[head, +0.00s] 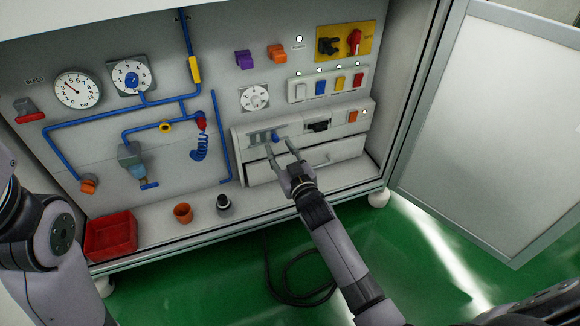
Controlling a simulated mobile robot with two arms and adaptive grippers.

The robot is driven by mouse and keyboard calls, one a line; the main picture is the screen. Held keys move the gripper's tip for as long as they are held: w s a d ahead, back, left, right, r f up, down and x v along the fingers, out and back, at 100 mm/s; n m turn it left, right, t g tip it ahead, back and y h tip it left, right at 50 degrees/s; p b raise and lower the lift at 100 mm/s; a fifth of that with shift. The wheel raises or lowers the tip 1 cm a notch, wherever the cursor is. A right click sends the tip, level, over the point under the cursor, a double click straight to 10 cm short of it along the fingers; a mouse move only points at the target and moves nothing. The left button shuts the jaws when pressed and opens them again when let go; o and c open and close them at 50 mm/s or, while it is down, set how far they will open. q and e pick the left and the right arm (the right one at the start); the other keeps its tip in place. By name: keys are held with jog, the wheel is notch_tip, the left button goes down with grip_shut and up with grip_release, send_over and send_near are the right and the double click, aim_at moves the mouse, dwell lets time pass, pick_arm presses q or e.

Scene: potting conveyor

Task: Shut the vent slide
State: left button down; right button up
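A few slots show to the left of the knob. My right gripper (279,147) is in front of the unit, just below the knob. Its two fingers are spread and point up toward the knob, with nothing seen between them. I cannot tell whether a fingertip touches the knob. My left gripper is out of view; only part of that arm shows at the left.
A white drawer (330,155) lies right under the slide, close to my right fingers. A black socket (318,126) is to the right. An open door (490,130) bounds the right.

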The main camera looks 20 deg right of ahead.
jog(key=s, duration=0.8)
jog(key=shift+s+d, duration=0.25)
jog(key=shift+r, duration=0.1)
